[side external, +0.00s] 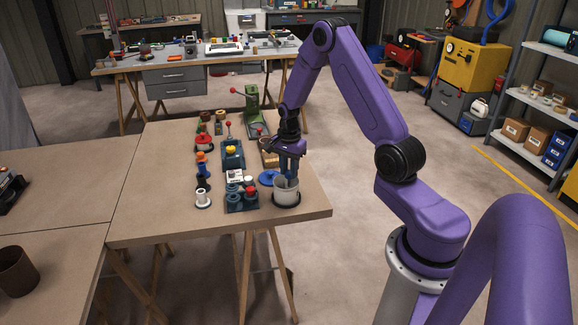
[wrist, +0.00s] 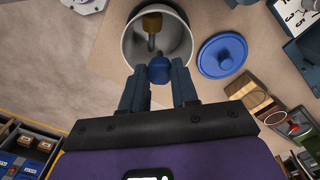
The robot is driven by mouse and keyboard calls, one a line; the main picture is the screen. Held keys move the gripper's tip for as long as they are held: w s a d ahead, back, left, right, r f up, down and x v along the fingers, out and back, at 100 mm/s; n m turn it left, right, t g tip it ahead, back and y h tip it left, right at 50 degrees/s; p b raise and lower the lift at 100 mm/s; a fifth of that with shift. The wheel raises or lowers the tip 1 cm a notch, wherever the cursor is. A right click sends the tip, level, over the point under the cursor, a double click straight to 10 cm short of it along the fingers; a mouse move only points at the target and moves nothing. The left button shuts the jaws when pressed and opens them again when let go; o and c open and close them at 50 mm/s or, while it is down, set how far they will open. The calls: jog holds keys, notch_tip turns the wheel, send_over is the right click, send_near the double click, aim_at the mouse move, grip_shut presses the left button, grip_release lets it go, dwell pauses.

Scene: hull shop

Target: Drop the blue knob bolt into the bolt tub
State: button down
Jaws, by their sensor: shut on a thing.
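My gripper (side external: 289,174) is over the round grey-white tub (side external: 287,196) near the right front of the table. In the wrist view, my gripper (wrist: 159,80) is shut on the blue knob bolt (wrist: 159,70), its round blue head between the fingers. The head overlaps the near rim of the tub (wrist: 128,42) in this view. A bolt with a dark yellow knob (wrist: 152,21) shows inside the tub. A metal shank is visible between the two knobs; I cannot tell how deep the blue bolt hangs.
A blue lid (wrist: 222,55) lies on the table beside the tub. A dark blue stand with a red knob (side external: 250,192) and a white spool (side external: 202,199) stand left of the tub. The table's left part (side external: 150,205) is clear.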

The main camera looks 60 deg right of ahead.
aim_at(289, 172)
jog(key=c, duration=0.8)
grip_release()
jog(key=shift+r, duration=0.15)
notch_tip(289, 172, up, 17)
jog(key=shift+r, duration=0.1)
